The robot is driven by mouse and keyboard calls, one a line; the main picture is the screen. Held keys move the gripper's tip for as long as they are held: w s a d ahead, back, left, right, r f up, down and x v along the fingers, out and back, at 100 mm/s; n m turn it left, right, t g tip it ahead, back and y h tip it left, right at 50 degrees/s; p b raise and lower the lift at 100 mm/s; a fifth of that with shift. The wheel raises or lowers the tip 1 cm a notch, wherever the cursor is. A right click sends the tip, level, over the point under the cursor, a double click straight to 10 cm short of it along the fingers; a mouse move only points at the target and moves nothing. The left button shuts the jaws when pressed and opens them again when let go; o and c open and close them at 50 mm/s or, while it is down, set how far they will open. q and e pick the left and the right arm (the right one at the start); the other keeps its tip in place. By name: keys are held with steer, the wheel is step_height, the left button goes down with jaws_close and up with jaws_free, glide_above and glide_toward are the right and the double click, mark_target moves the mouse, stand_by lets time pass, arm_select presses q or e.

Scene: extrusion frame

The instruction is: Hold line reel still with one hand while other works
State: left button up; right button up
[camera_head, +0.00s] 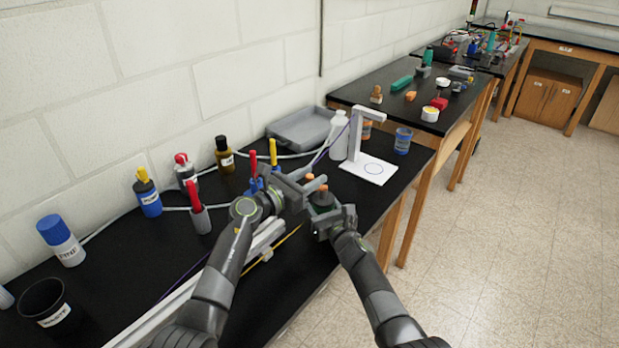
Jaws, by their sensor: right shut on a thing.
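The line reel (322,198), a small dark spool-like body with an orange top, sits between the jaws of my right gripper (331,213). The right gripper is shut on it, over the bench's front part. My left gripper (305,181) is just above and left of the reel, close to it. A small orange tip (309,177) shows by its fingers, and I cannot tell whether they grip it. Light grey extrusion bars (262,240) lie along the bench, partly hidden under my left arm. A thin purple line (325,149) runs near a white stand (356,140).
Bottles (149,196) and a black cup (45,304) stand along the wall side. Red- and yellow-handled tools (254,172) stand behind my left gripper. A grey tray (302,128), a white bottle (339,135) and a blue jar (403,141) are farther back. The bench's front edge is near my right arm.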

arm_select(q)
steer(key=shift+c, duration=0.2)
jaws_close()
steer(key=shift+h, duration=0.3)
steer(key=shift+w+f+m+g+h, duration=0.1)
steer(key=shift+w+m+g+h, duration=0.15)
steer(key=shift+m+g+h, duration=0.4)
steer(key=shift+w+f+m+g+h, duration=0.1)
steer(key=shift+w+m+g+h, duration=0.2)
steer(key=shift+m+g, duration=0.5)
steer(key=shift+w+d+m+g+h, duration=0.1)
steer(key=shift+m+g+h, duration=0.7)
steer(key=shift+g, duration=0.55)
steer(key=shift+o, duration=0.2)
jaws_free()
steer(key=shift+r, duration=0.1)
